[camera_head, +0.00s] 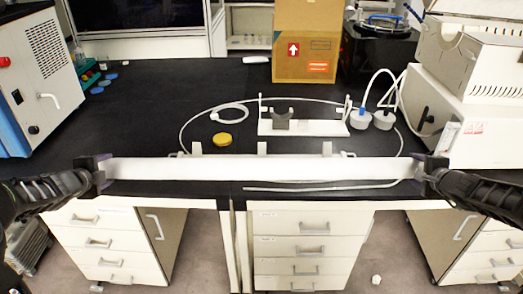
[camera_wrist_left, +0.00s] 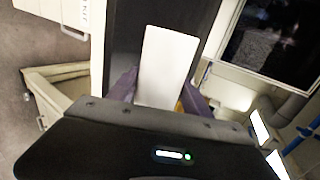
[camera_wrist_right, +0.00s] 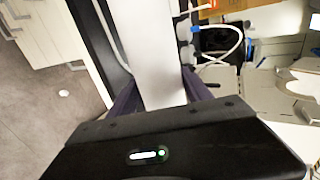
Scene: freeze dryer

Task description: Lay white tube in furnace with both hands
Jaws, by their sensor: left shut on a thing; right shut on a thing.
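A long white tube (camera_head: 260,168) is held level in front of the black bench's front edge, spanning between both hands in the head view. My left gripper (camera_head: 101,170) is shut on its left end. My right gripper (camera_head: 424,169) is shut on its right end. The tube also shows between the fingers in the left wrist view (camera_wrist_left: 166,65) and in the right wrist view (camera_wrist_right: 150,50). A white boxy unit (camera_head: 465,128) with raised, open-looking upper parts stands at the right of the bench and looks like the furnace; its inside is not clearly visible.
A white stand with a grey cradle (camera_head: 300,127), a yellow disc (camera_head: 221,140), thin tubing and white-capped bottles (camera_head: 383,119) lie behind the tube. A cardboard box (camera_head: 304,40) stands at the back. A white machine (camera_head: 40,75) is at left. The left-middle bench (camera_head: 150,100) is clear.

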